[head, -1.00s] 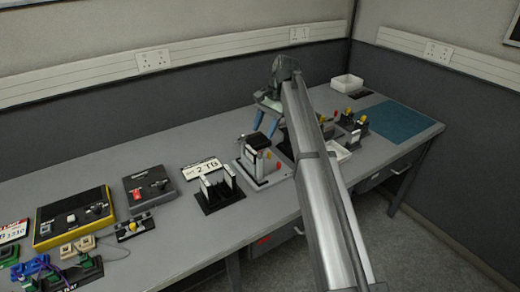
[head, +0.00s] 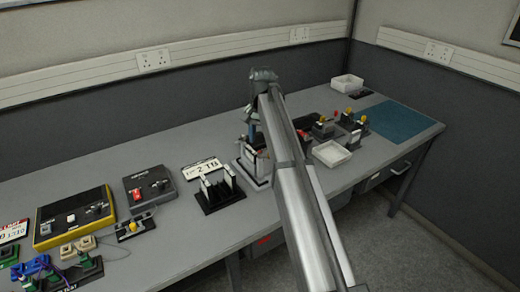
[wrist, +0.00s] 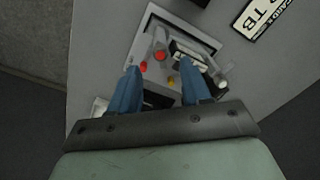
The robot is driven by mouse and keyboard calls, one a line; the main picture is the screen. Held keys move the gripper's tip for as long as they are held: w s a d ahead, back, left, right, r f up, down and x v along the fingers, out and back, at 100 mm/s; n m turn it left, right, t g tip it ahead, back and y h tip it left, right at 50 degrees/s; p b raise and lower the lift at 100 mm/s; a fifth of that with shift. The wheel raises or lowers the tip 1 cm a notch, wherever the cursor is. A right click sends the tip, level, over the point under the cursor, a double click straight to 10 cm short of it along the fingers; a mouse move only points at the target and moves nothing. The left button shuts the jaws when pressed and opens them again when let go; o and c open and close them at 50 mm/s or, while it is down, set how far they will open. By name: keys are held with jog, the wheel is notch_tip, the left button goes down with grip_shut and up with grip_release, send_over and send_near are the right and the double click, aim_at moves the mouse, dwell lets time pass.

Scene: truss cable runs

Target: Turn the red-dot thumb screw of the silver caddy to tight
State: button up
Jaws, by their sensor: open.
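The silver caddy (wrist: 190,24) is below my gripper in the wrist view, a pale framed base with a dark centre. Two red knobs or dots (wrist: 143,66) and a yellow one (wrist: 171,79) show on or near it, between and just ahead of my fingers. Which one is the red-dot thumb screw's mark, and how far it is turned, I cannot tell. In the head view the caddy (head: 258,184) is largely hidden behind my arm. My gripper (wrist: 154,88) has two blue fingers, open and apart, with nothing clearly held between them.
A black slotted stand (head: 218,193) and a number plate (head: 202,168) are left of the caddy. A white tray (head: 331,154) and small stands with yellow knobs (head: 350,118) are to the right. A teal mat (head: 398,121) lies clear at the bench's right end.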

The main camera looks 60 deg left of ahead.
aim_at(260, 152)
jog(key=shift+f, duration=2.65)
jog(key=shift+c, duration=0.4)
grip_shut()
